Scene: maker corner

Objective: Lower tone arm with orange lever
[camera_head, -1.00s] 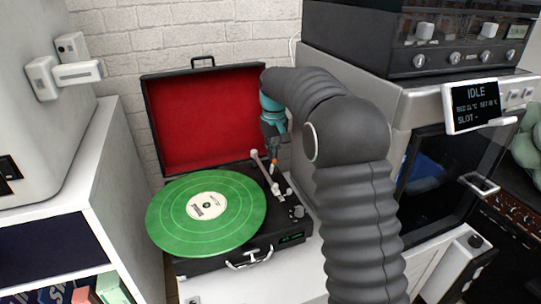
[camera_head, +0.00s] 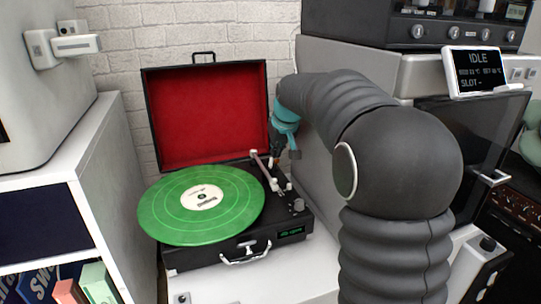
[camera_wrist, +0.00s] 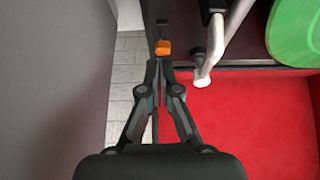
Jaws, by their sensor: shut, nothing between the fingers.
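The record player (camera_head: 195,262) stands open on a white surface, a green record (camera_head: 170,205) on its platter. The white tone arm (camera_head: 264,171) lies along the platter's right side; it also shows in the wrist view (camera_wrist: 232,28). The small orange lever (camera_wrist: 163,47) sits beside the tone arm's base. My gripper (camera_wrist: 160,64) is shut and empty, its fingertips right by the orange lever; I cannot tell whether they touch it. In the head view my gripper (camera_head: 275,155) is at the player's back right corner, where it partly hides the lever.
The red-lined lid (camera_head: 205,115) stands up behind the platter. A grey machine with an IDLE screen (camera_head: 476,72) is close on the right. A white shelf unit (camera_head: 60,150) stands at the left. A brick wall is behind.

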